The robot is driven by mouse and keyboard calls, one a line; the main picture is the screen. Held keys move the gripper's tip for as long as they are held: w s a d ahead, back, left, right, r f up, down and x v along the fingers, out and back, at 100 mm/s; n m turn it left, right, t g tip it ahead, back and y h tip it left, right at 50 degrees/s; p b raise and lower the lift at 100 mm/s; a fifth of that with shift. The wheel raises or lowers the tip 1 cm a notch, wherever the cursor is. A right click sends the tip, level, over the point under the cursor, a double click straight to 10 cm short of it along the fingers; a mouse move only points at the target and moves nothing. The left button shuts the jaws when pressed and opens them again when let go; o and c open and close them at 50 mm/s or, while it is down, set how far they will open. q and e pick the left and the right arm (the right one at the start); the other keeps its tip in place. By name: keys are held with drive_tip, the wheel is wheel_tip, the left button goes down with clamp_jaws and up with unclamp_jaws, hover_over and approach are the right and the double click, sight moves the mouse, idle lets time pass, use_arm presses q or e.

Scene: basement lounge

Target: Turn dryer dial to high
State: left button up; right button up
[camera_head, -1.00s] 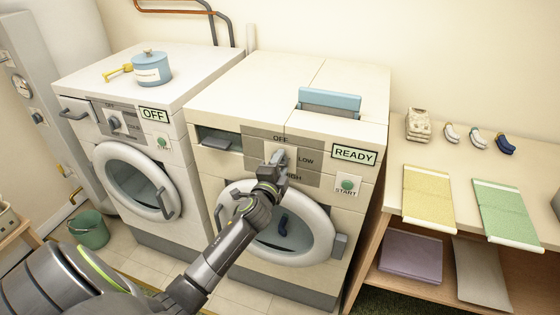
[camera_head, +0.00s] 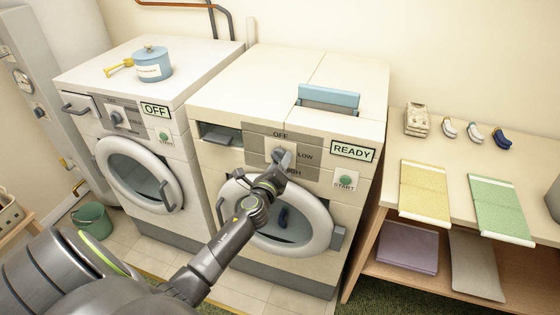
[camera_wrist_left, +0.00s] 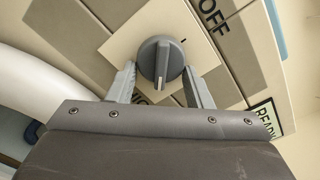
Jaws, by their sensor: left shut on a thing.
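The dryer (camera_head: 250,95) is the right-hand white machine. Its grey dial (camera_head: 284,156) sits on a panel marked OFF above, LOW at right and a partly hidden HIGH below. In the left wrist view the dial (camera_wrist_left: 160,62) shows a raised ridge, and the OFF label is at the upper right. My left gripper (camera_head: 277,168) reaches up from below and is shut on the dial. Its two fingers (camera_wrist_left: 162,84) stand on either side of the dial in the left wrist view. My right gripper is not in view.
The dryer's display (camera_head: 352,150) reads READY, above a green START button (camera_head: 346,179). The round dryer door (camera_head: 320,215) lies behind my left arm. The washer (camera_head: 150,180), reading OFF, stands at left. A table (camera_head: 450,150) with folded cloths stands at right.

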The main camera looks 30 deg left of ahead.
use_arm(q)
drive_tip(key=m, duration=0.3)
drive_tip(key=m+p, duration=0.1)
drive_tip(key=m, duration=0.1)
drive_tip(key=shift+s+a+f, duration=0.1)
drive_tip(key=shift+a+f, duration=0.1)
drive_tip(key=shift+a, duration=0.05)
drive_tip(key=shift+m, duration=0.3)
drive_tip(key=o, duration=1)
drive_tip(key=shift+c, duration=0.2)
drive_tip(key=v, duration=1.7)
drive_tip(key=shift+s+b, duration=0.2)
drive_tip(key=shift+b, duration=0.15)
drive_tip(key=shift+a, duration=0.1)
